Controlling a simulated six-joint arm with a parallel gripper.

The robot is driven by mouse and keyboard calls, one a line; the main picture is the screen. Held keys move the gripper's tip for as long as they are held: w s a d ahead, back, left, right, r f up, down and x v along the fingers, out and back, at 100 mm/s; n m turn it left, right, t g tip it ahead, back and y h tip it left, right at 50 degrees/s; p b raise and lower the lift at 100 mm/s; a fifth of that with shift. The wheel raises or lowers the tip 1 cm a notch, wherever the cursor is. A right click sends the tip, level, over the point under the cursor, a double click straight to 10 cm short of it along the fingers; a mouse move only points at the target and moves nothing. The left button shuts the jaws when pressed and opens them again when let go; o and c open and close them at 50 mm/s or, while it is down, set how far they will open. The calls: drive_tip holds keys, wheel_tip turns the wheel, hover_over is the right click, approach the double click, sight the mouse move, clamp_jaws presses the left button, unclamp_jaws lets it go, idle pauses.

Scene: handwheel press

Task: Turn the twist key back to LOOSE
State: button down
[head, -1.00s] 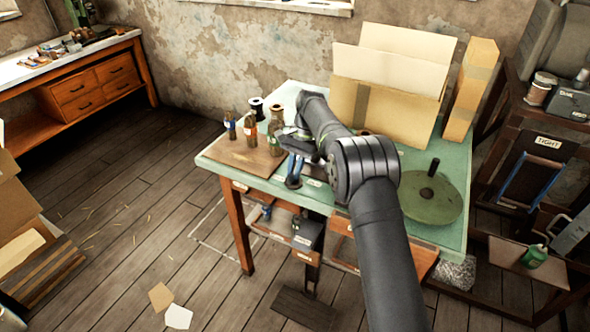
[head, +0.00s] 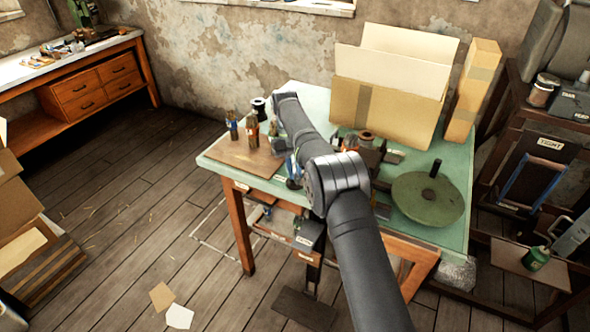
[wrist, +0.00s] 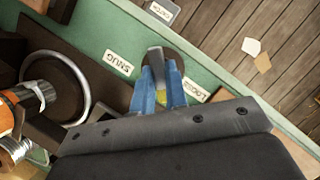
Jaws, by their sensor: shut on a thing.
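In the wrist view the twist key (wrist: 155,54) shows as a grey metal bar over a dark round base. My gripper (wrist: 160,84) has its two blue fingers shut on the key, one on each side. A SNUG label (wrist: 118,64) lies to the left of the fingers and a LOOSE label (wrist: 195,93) to the right. The key's lower part is hidden by the fingers and gripper body, so I cannot tell exactly which mark it points to. In the head view my gripper (head: 293,172) is at the green table's (head: 310,105) front edge, with the key hidden there.
Several bottles (head: 252,128) stand on a brown board left of my gripper. A round green disc with a post (head: 428,200) and a cardboard box (head: 385,100) occupy the table's right and back.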

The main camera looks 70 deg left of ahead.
drive_tip(key=n+t, duration=0.1)
drive_tip(key=n, duration=0.3)
drive_tip(key=shift+s+r+n+t+y, duration=0.1)
drive_tip(key=shift+n+t+y, duration=0.2)
drive_tip(key=shift+t, duration=0.1)
drive_tip(key=shift+s+n+t+y, duration=0.1)
drive_tip(key=shift+n+t+y, duration=0.4)
drive_tip(key=shift+n, duration=1.3)
drive_tip(key=c, duration=1.4)
unclamp_jaws()
drive_tip(key=shift+c, duration=0.2)
drive_tip(key=v, duration=0.7)
drive_tip(key=shift+s, duration=0.15)
drive_tip(key=shift+r, duration=0.1)
